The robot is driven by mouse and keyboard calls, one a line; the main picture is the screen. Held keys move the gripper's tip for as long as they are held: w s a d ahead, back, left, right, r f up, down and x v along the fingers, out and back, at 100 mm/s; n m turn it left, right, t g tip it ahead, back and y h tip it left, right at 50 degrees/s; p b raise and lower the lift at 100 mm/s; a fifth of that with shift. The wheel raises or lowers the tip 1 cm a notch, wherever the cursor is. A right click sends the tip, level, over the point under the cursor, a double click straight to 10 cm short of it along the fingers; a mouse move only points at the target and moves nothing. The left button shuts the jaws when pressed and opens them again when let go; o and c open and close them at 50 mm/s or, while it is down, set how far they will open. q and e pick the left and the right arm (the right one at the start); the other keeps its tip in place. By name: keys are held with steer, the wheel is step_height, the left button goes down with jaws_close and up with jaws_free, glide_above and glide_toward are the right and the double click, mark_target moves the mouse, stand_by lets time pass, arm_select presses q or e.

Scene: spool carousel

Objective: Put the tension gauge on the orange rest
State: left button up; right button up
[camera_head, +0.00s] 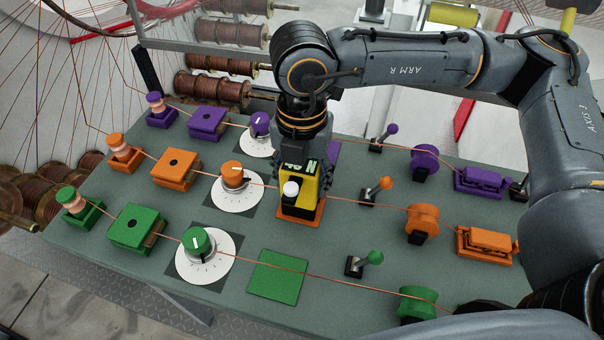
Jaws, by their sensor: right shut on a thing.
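The tension gauge (297,200) is a yellow and black block with a white knob on its near face and a small green display on top. My right gripper (303,172) comes down from above and is shut on it. The gauge is upright over the orange rest (303,220), a flat orange square whose near and right edges show around its base. I cannot tell whether its base touches the rest. The gripper's fingers are partly hidden by the gauge and wrist. My left gripper is not in view.
An orange dial (233,175) stands left of the gauge and an orange lever (378,190) right of it. A green rest (277,277) lies bare in front. Thin copper wires cross the grey-green table (330,250) in each row. Purple parts stand behind.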

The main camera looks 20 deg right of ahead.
steer(key=shift+f+b, duration=0.2)
steer(key=shift+b, duration=0.15)
steer(key=o, duration=1.4)
steer(key=shift+r, duration=0.1)
steer(key=shift+r+p, duration=0.35)
steer(key=shift+p, duration=0.25)
step_height(320, 180, up, 12)
steer(key=shift+f+b, duration=0.2)
steer(key=shift+b, duration=0.7)
steer(key=shift+s+a+f, duration=0.1)
